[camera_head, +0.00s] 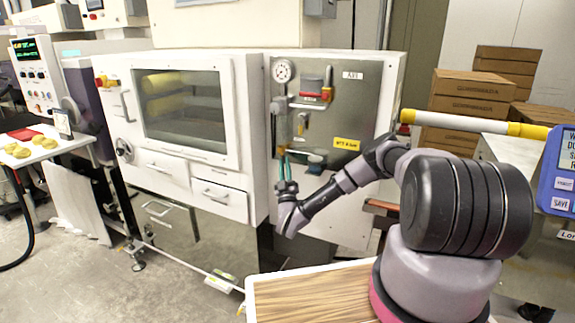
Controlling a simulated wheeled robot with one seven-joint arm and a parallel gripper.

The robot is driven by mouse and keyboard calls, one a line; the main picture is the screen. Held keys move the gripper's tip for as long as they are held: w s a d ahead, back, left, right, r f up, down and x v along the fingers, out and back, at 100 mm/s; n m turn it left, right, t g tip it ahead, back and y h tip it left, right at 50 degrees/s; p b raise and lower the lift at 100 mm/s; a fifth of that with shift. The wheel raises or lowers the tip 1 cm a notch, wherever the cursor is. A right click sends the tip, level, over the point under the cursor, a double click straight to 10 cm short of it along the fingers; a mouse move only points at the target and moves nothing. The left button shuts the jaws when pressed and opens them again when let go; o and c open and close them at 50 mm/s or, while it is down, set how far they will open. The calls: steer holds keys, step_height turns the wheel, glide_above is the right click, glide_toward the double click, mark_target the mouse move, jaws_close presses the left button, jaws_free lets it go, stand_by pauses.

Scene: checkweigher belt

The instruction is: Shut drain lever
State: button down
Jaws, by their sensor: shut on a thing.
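A grey metal panel (345,115) on the white machine carries pipes and valve fittings. A slim upright lever with a yellowish part (281,132) hangs at the panel's left side; I take it to be the drain lever. My gripper (285,157) has teal fingers and reaches up from below to the lever's lower end. It is shut on it, though the grip itself is small and partly hidden. My arm comes in from the right and bends low in front of the panel. A red-handled fitting (312,95) sits higher up, apart from my gripper.
A round gauge (283,71) is above the lever. A windowed cabinet with drawers (222,196) stands to the left. A white and yellow bar (475,124) juts out at right, near my arm. Cardboard boxes (470,92) are stacked behind. Floor at lower left is mostly clear.

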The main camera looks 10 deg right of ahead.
steer(key=shift+w+a+f+m+g+h, duration=0.15)
steer(key=shift+w+a+m+h, duration=0.15)
steer(key=shift+m+h, duration=1.3)
steer(key=shift+w+a+f+m+g+h, duration=0.15)
steer(key=shift+a+m+h, duration=0.15)
steer(key=shift+m+h, duration=1.3)
steer(key=shift+w+a+m+g+h, duration=0.1)
steer(key=shift+w+a+m+h, duration=0.2)
steer(key=shift+m+h, duration=1.3)
steer(key=shift+m, duration=0.4)
steer(key=c, duration=0.8)
jaws_free()
steer(key=shift+a, duration=0.1)
steer(key=shift+c, duration=0.2)
steer(key=shift+f, duration=0.1)
